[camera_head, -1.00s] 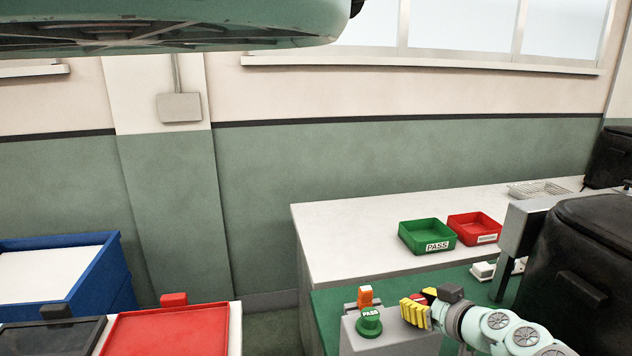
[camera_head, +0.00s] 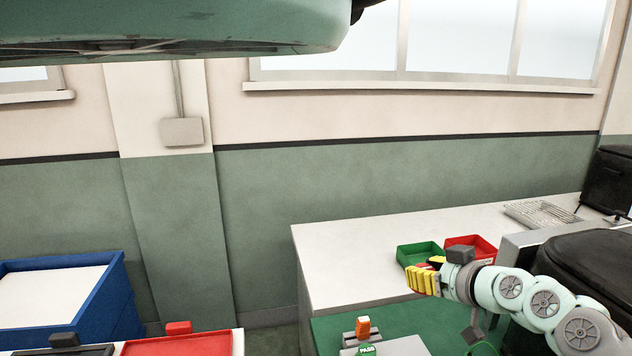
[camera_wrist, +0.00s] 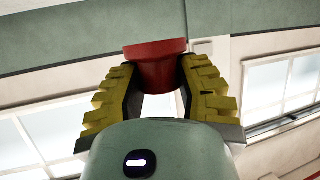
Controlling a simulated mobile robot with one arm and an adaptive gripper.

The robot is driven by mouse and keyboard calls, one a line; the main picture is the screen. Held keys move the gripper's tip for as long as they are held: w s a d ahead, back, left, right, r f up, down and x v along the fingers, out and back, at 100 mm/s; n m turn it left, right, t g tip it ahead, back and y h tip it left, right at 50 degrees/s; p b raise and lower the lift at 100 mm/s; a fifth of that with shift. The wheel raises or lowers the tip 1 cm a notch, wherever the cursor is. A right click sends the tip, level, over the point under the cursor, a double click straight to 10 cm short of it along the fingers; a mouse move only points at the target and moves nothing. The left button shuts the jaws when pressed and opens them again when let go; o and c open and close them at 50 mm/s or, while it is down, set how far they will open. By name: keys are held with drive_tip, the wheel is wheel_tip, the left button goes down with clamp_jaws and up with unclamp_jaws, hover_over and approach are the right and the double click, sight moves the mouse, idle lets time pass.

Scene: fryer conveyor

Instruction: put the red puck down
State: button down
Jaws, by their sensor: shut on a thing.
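The red puck (camera_wrist: 155,70) is a round red piece held between the yellow fingers of my gripper (camera_wrist: 156,88) in the wrist view. My gripper is shut on it. In the head view my gripper (camera_head: 424,281) is raised in front of the green tray (camera_head: 413,255) and covers part of it. The puck is mostly hidden there by the fingers. The red tray (camera_head: 478,246) is just right of the green one, on the white table.
The white table (camera_head: 350,240) has free room left of the trays. An orange item (camera_head: 362,328) and a green PASS piece (camera_head: 367,350) stand on a grey block in front. A blue bin (camera_head: 120,290) is at left.

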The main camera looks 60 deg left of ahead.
wheel_tip(320, 180, up, 10)
hover_over(410, 353)
drive_tip(key=shift+f+p, duration=0.15)
drive_tip(key=shift+p, duration=0.25)
wheel_tip(410, 353, down, 28)
drive_tip(key=b, duration=0.9)
drive_tip(key=shift+f+b, duration=0.15)
drive_tip(key=shift+b, duration=0.25)
drive_tip(key=p+v, duration=0.1)
drive_tip(key=v, duration=1.2)
drive_tip(key=shift+s+d+p, duration=0.25)
drive_tip(key=shift+s+p, duration=0.05)
drive_tip(key=shift+p, duration=0.05)
